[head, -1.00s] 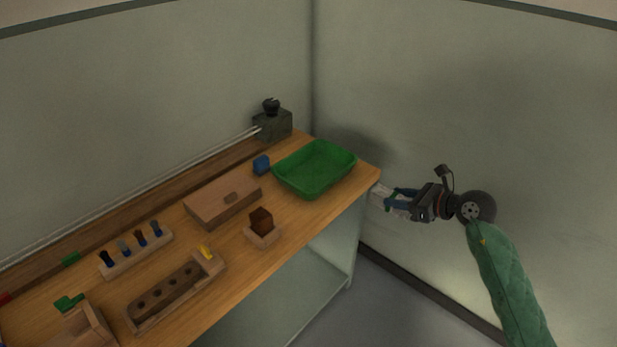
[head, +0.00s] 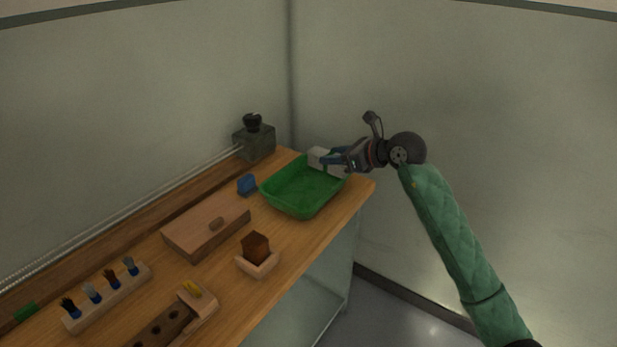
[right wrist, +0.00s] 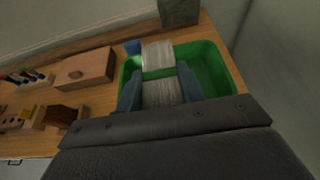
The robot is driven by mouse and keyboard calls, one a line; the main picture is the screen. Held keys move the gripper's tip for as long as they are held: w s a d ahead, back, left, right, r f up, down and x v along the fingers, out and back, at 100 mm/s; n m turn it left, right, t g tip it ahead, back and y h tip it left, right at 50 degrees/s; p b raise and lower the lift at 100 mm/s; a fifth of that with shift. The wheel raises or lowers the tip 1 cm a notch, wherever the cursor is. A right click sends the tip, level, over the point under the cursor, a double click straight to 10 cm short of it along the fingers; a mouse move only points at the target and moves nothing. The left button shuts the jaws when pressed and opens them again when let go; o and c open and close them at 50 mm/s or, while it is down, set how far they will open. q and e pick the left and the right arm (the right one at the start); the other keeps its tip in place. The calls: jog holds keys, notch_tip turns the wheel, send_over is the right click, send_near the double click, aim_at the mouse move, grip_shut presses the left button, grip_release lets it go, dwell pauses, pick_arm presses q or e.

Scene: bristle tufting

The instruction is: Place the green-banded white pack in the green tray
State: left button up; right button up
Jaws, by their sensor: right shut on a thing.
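The green tray (head: 290,203) sits on the bench near its right end. My right gripper (head: 331,160) is shut on the green-banded white pack (head: 319,156) at the tray's far right side. In the right wrist view the white pack (right wrist: 158,56) with its green band lies between the two blue-grey fingers (right wrist: 158,90), seen against the green tray (right wrist: 215,65). The pack appears over the tray; I cannot tell whether it touches the floor or rim. My left gripper is not in view.
A blue block (head: 246,185) stands just left of the tray. A wooden box (head: 206,228), a dark brown block in a holder (head: 257,250) and a brush rack (head: 106,298) lie farther left. A grey box (head: 254,142) stands behind, near the wall corner.

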jog(key=w+a+f, duration=0.1)
jog(key=a+f, duration=0.1)
jog(key=f, duration=0.1)
jog(key=w+a+f+p, duration=0.1)
jog(key=w+a+f, duration=0.1)
jog(key=f, duration=0.1)
jog(key=w+a+f, duration=0.2)
jog(key=shift+f, duration=0.4)
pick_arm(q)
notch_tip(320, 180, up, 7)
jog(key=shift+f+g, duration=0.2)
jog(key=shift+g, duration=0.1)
pick_arm(e)
jog(key=shift+f, duration=0.15)
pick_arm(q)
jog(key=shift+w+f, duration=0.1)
pick_arm(e)
jog(key=shift+f, duration=0.2)
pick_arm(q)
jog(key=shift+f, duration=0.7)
pick_arm(e)
jog(key=shift+f, duration=0.1)
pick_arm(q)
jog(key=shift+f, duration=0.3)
pick_arm(e)
jog(key=shift+f, duration=0.15)
